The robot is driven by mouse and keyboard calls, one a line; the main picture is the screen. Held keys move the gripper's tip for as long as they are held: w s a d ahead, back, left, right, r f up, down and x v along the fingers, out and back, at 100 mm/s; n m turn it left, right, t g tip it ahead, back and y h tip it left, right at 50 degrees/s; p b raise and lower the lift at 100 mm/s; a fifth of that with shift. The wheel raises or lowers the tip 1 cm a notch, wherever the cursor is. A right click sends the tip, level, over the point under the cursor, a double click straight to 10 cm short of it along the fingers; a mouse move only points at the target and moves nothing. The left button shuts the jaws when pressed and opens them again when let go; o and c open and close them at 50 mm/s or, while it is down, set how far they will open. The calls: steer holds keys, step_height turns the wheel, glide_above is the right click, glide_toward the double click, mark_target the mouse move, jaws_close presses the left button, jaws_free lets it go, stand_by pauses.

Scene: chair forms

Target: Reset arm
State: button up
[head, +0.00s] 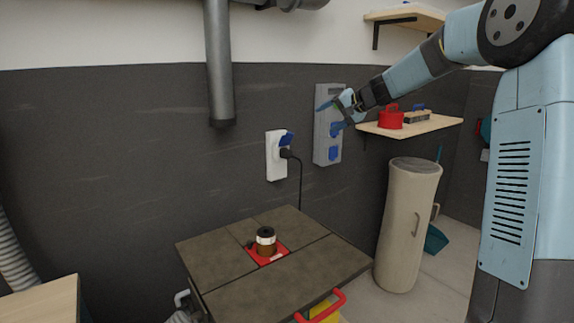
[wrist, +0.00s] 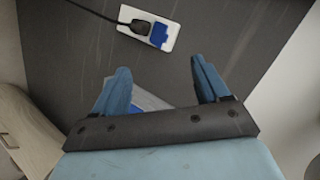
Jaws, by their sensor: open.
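My gripper (head: 332,114) is raised in the head view, its fingers pointing left in front of the grey wall panel with blue sockets (head: 328,145). The wrist view also shows my gripper (wrist: 160,82), with two blue fingers spread apart and nothing between them. The grey panel is partly hidden behind the fingers there. My arm reaches in from the right, bent and clear of the table.
A white socket box (head: 275,157) with a black plug and cable is on the wall. A dark table (head: 215,255) bears a small jar (head: 265,240) on a red mat. A beige cylinder (head: 408,225) stands beside it. A wall shelf (head: 440,123) holds a red object (head: 390,118).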

steer(key=s+a+n+g+h, duration=0.1)
steer(key=s+a+n+h, duration=0.1)
steer(key=s, duration=1)
steer(key=s+d+f+h, duration=0.2)
steer(key=s+d, duration=0.1)
steer(key=s, duration=0.9)
steer(key=s+d+f+n+g+h, duration=0.1)
steer(key=s+d+f+h, duration=0.1)
steer(key=s, duration=1)
steer(key=s+d+f+h, duration=0.3)
steer(key=s+d, duration=0.3)
steer(key=s, duration=0.6)
steer(key=shift+d+f+n, duration=0.2)
steer(key=shift+f+n, duration=0.1)
steer(key=shift+f, duration=0.4)
